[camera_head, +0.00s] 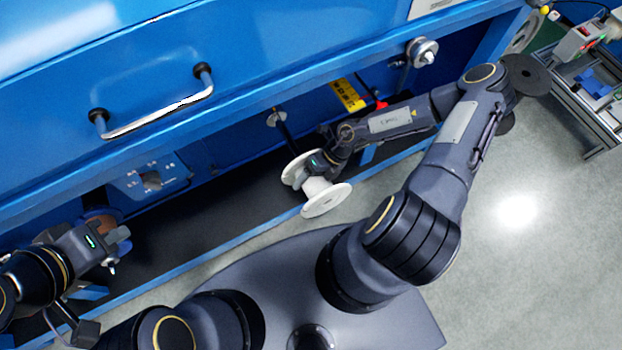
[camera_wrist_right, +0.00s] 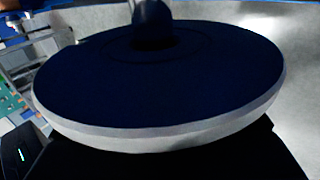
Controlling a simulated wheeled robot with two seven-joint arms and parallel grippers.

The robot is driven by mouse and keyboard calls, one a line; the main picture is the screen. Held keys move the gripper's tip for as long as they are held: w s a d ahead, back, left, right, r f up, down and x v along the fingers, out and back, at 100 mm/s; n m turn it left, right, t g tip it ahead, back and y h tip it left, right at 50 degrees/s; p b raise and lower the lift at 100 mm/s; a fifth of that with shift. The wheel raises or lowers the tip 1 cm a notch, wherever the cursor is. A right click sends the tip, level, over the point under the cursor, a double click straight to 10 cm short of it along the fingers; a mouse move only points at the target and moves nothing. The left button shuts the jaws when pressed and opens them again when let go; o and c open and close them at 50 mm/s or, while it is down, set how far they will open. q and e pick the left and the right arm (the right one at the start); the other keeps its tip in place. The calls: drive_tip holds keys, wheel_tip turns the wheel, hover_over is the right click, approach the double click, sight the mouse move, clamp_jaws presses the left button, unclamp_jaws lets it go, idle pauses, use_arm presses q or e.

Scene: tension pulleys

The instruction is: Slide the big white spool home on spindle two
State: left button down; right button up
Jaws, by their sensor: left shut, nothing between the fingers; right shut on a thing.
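The big white spool (camera_head: 326,199) hangs in front of the blue machine, its two flanges facing the machine and me. My right gripper (camera_head: 316,180) is shut on it between the flanges. A dark spindle (camera_head: 286,128) with a round metal disc at its base points out of the machine toward the spool's far flange. In the right wrist view the spool's flange (camera_wrist_right: 160,90) is a shadowed disc with a pale rim, and a dark rod (camera_wrist_right: 152,22) stands at its centre. I cannot tell whether the spindle is inside the bore. My left gripper (camera_head: 118,240) is shut and empty at the left.
A metal pulley (camera_head: 422,52) sits on the machine at upper right. A yellow label (camera_head: 348,95) is behind my right forearm. A blue bracket plate (camera_head: 150,182) is near my left gripper. A cart (camera_head: 590,90) stands far right. The floor at right is clear.

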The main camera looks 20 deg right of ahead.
drive_tip(key=shift+w, duration=0.15)
drive_tip(key=shift+w+a, duration=0.15)
drive_tip(key=shift+w, duration=1.15)
use_arm(q)
drive_tip(key=shift+r+p, duration=0.3)
use_arm(e)
drive_tip(key=shift+w, duration=0.15)
